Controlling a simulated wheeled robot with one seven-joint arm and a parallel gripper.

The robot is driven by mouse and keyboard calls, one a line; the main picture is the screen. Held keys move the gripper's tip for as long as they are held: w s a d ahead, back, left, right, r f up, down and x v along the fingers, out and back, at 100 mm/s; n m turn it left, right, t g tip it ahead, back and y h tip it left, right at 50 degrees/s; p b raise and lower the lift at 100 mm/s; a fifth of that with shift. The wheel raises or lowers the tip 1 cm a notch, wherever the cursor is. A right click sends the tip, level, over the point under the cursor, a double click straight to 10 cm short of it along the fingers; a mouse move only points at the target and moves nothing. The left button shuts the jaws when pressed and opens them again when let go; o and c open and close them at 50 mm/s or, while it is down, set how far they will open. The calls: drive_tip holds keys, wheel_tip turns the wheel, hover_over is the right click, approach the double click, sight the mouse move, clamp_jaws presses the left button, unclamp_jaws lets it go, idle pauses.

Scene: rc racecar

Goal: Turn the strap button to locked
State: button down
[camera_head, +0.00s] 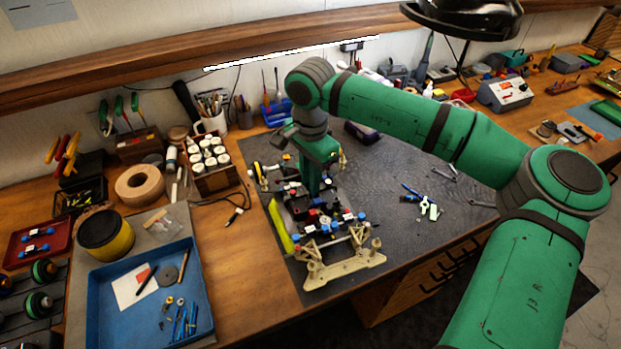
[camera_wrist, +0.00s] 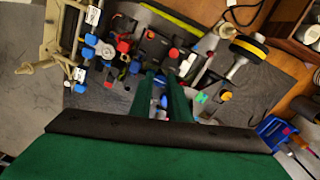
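The RC racecar chassis (camera_head: 325,222) stands on the dark mat, with its tan end toward the front edge. Its tan end also shows at the upper left of the wrist view (camera_wrist: 50,45). My gripper (camera_head: 311,192) points down over the rear half of the chassis. In the wrist view its two green fingers (camera_wrist: 160,76) reach in among the car's parts. A narrow gap shows between the fingers, with small blue parts (camera_wrist: 161,91) in it. I cannot tell whether the fingertips touch them. I cannot make out the strap button; the fingers may hide it.
A yellow-green bar (camera_head: 281,228) lies along the car's left side. A blue tray (camera_head: 105,305), a wooden rack of white jars (camera_head: 212,178) and a tape roll (camera_head: 140,184) stand to the left. Small tools (camera_head: 428,207) lie on the mat to the right, where much room is clear.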

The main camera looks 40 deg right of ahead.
drive_tip(key=shift+m, duration=0.3)
drive_tip(key=m, duration=0.3)
drive_tip(key=shift+m, duration=0.4)
drive_tip(key=m, duration=0.4)
drive_tip(key=shift+m, duration=0.3)
drive_tip(key=m, duration=0.8)
drive_tip(key=shift+m, duration=0.6)
drive_tip(key=c, duration=1.9)
unclamp_jaws()
drive_tip(key=shift+c, duration=0.2)
